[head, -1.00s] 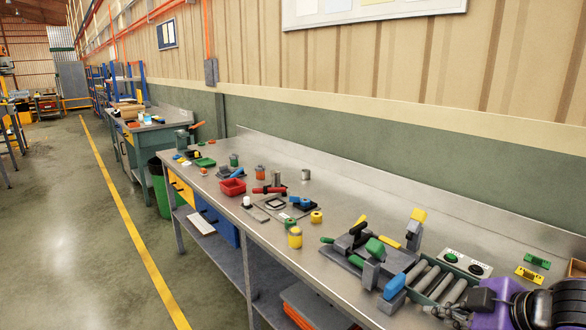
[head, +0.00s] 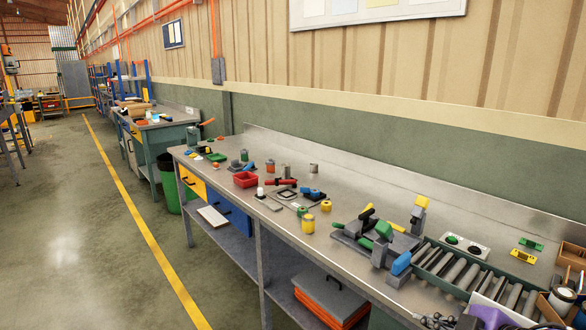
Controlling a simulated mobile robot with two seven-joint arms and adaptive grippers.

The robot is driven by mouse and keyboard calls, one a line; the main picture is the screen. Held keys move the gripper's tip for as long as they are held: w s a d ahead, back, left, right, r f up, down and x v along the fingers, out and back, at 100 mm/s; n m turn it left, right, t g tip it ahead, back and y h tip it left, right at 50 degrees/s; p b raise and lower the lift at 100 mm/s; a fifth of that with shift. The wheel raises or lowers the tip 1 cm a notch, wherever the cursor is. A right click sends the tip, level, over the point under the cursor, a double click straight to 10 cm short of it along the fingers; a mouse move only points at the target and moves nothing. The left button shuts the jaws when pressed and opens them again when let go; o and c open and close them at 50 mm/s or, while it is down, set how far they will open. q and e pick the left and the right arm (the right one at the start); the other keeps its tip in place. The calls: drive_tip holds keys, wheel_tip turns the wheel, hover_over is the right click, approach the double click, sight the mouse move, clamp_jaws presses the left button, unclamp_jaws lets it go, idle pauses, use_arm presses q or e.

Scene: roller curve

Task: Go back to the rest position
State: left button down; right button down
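Dark pieces that look like my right gripper (head: 438,321) show at the bottom edge, right of the middle, low in front of the bench's front edge. They are small and cut off by the frame, so I cannot tell whether the fingers are open or shut. A purple part (head: 490,316) beside them seems to belong to my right arm. My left gripper and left arm are not in view. The steel workbench (head: 345,250) runs from the middle left to the lower right.
A roller track (head: 460,272) fills the bench's right end, beside a clamp fixture with a blue block (head: 401,264). A red bin (head: 246,180), a yellow pot (head: 308,224) and small tools stand farther along. The floor (head: 85,240) to the left is clear.

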drive_tip(key=s+a+f+m+h, duration=0.1)
drive_tip(key=s+a+f+m, duration=0.15)
drive_tip(key=s+f, duration=0.6)
drive_tip(key=s+a+f+m+h, duration=0.1)
drive_tip(key=s+f+m, duration=0.4)
drive_tip(key=f, duration=0.7)
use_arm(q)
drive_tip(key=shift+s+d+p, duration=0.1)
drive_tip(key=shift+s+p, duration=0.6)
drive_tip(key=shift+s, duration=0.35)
use_arm(e)
drive_tip(key=s+a+f+m+g, duration=0.1)
drive_tip(key=s+a+f+m, duration=0.1)
drive_tip(key=s, duration=0.7)
drive_tip(key=s+a+f+m+h, duration=0.1)
drive_tip(key=s+a+f+m, duration=0.2)
drive_tip(key=s+f, duration=0.4)
drive_tip(key=shift+s+a+f+g+h, duration=0.15)
drive_tip(key=shift+s+a+g+h, duration=0.2)
drive_tip(key=shift+s+a, duration=0.5)
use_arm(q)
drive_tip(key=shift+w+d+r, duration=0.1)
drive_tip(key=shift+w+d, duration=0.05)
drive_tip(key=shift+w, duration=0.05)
use_arm(e)
drive_tip(key=shift+s+d, duration=0.1)
